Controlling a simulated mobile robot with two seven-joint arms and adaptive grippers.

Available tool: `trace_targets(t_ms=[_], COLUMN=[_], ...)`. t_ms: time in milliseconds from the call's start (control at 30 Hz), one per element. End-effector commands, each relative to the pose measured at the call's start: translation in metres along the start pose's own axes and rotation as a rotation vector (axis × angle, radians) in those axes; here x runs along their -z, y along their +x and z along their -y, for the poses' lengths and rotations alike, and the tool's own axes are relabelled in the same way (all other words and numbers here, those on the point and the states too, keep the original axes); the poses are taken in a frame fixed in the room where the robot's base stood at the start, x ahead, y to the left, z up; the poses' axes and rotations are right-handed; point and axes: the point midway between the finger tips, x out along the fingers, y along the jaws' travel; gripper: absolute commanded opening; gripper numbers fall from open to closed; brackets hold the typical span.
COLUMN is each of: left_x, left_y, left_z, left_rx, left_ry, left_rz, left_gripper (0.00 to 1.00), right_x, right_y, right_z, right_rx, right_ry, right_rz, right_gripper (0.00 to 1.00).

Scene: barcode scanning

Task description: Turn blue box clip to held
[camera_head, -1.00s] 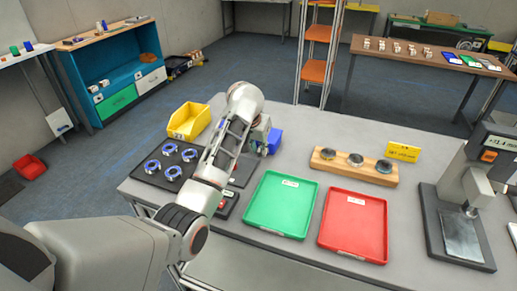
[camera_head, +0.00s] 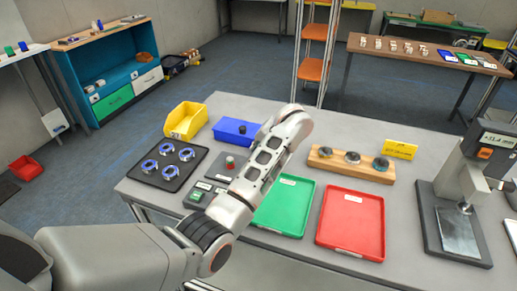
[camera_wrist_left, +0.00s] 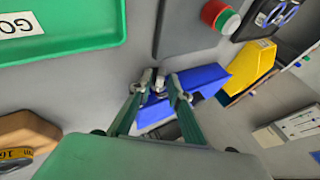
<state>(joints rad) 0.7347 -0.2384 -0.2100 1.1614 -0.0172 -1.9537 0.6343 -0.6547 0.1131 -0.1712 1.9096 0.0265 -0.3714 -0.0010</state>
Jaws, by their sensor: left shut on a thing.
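The blue box (camera_head: 232,131) stands at the back of the table, right of the yellow bin, in the head view. In the left wrist view the blue box (camera_wrist_left: 208,78) lies just beyond my fingertips. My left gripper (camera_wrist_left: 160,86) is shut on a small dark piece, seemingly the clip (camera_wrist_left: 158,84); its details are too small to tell. The blue box shows behind and beside the fingertips; whether the held piece touches it I cannot tell. In the head view my own arm hides the left gripper. My right gripper is not in view.
A yellow bin (camera_head: 186,120), a dark tray of blue-ringed parts (camera_head: 167,182) and a red-knobbed station (camera_head: 230,161) stand left. The green tray (camera_head: 286,209), red tray (camera_head: 351,221) and wooden block (camera_head: 349,170) lie right. A measuring stand (camera_head: 462,215) stands far right.

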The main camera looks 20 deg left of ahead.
Motion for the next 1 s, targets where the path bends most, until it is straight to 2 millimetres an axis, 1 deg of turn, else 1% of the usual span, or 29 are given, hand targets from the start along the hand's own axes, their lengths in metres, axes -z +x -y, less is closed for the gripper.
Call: trace_targets(t_ms=[200, 567, 600, 633, 1000], left_x=[-0.0011, -0.0011, -0.0011, -0.0011, -0.001], left_y=[0.0009, 0.0008, 0.0008, 0.0008, 0.0008], left_z=[-0.0017, -0.0019, -0.0019, -0.0019, -0.0019], left_rx=[0.036, 0.04, 0.04, 0.04, 0.039], left_ry=[0.018, 0.019, 0.019, 0.019, 0.019], left_rz=[0.002, 0.002, 0.002, 0.002, 0.001], left_gripper=[0.0, 0.0, 0.2, 0.25, 0.25], right_x=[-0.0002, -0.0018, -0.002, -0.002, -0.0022], right_y=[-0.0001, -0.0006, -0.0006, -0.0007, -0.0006], right_z=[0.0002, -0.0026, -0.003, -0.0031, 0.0], right_rx=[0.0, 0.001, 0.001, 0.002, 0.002], right_ry=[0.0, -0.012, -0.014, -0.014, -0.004], right_rz=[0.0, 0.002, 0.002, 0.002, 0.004], right_gripper=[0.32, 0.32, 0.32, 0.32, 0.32])
